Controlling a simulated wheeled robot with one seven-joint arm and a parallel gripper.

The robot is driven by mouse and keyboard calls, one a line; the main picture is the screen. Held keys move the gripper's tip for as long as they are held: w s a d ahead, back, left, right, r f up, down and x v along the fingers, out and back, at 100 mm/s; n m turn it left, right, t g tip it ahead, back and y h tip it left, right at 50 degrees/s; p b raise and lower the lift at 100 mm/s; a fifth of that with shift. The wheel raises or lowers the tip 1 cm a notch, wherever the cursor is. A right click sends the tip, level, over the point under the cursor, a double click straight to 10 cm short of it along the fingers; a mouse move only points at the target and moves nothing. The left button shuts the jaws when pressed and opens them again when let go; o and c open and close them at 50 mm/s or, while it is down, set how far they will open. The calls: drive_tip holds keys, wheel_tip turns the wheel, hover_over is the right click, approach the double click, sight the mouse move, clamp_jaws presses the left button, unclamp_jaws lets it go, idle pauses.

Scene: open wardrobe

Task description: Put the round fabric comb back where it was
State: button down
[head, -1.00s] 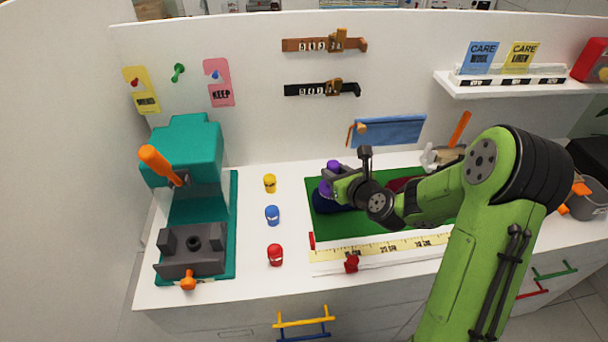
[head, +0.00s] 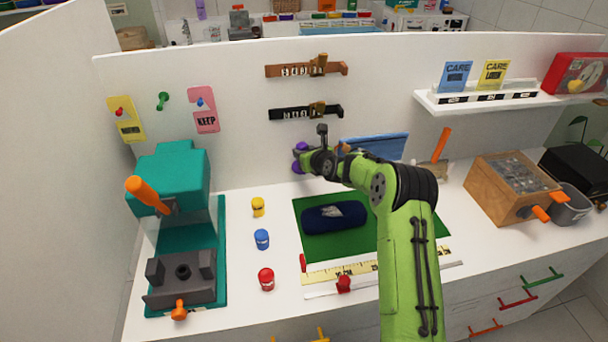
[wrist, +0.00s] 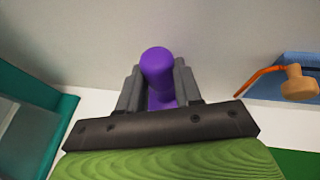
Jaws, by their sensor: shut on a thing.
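My gripper (head: 308,157) is shut on a purple thing with a rounded end, which I take to be the round fabric comb (head: 299,147). It is held in front of the white back panel, above the rear of the worktop. In the wrist view the purple comb (wrist: 157,66) stands between the two dark fingers of my gripper (wrist: 158,88), its rounded end up. A dark blue rolled cloth (head: 334,216) lies on the green mat (head: 310,251), apart from the gripper.
A teal press (head: 175,180) stands at left. Yellow (head: 258,207), blue (head: 262,239) and red (head: 266,279) pots stand between it and the mat. A wooden box (head: 500,190) stands at right. A ruler (head: 330,272) lies in front.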

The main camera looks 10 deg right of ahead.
wheel_tip(320, 180, down, 9)
drive_tip(key=shift+r+b, duration=0.1)
drive_tip(key=shift+b, duration=0.25)
drive_tip(key=shift+w+f, duration=0.2)
drive_tip(key=shift+f, duration=0.2)
drive_tip(key=c, duration=0.8)
unclamp_jaws()
drive_tip(key=shift+r, duration=0.1)
